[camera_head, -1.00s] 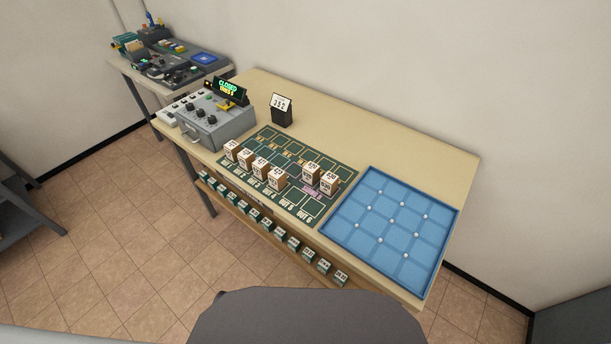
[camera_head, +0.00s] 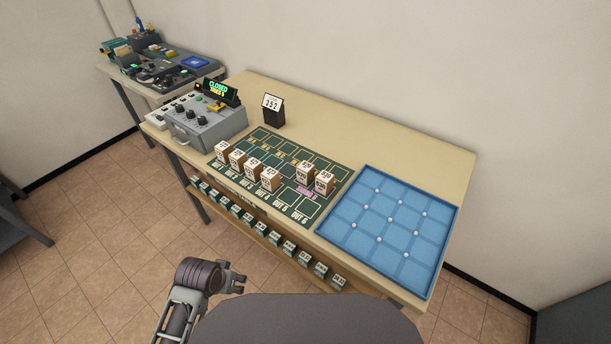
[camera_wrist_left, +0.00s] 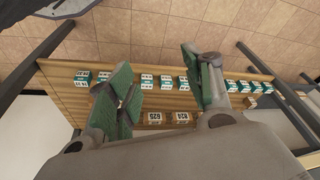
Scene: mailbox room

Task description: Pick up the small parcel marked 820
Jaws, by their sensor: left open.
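Several small white-topped brown parcels (camera_head: 270,179) stand on the green mat (camera_head: 294,211) on the table. Their numbers are too small to read surely, so I cannot tell which is 820. Several smaller green-and-white parcels (camera_head: 275,238) stand in a row on the shelf below; in the left wrist view a row of them (camera_wrist_left: 147,81) shows beyond and between my fingers. My left gripper (camera_head: 241,283) is low in front of the table, apart from it. In the left wrist view its fingers (camera_wrist_left: 156,57) are spread with nothing held. My right gripper is out of view.
A blue divided tray (camera_head: 390,229) lies at the table's right. A grey control box (camera_head: 206,125) with a lit "CLOSED" sign (camera_head: 218,90) and a black stand marked 352 (camera_head: 273,110) are at the left. The floor in front is clear.

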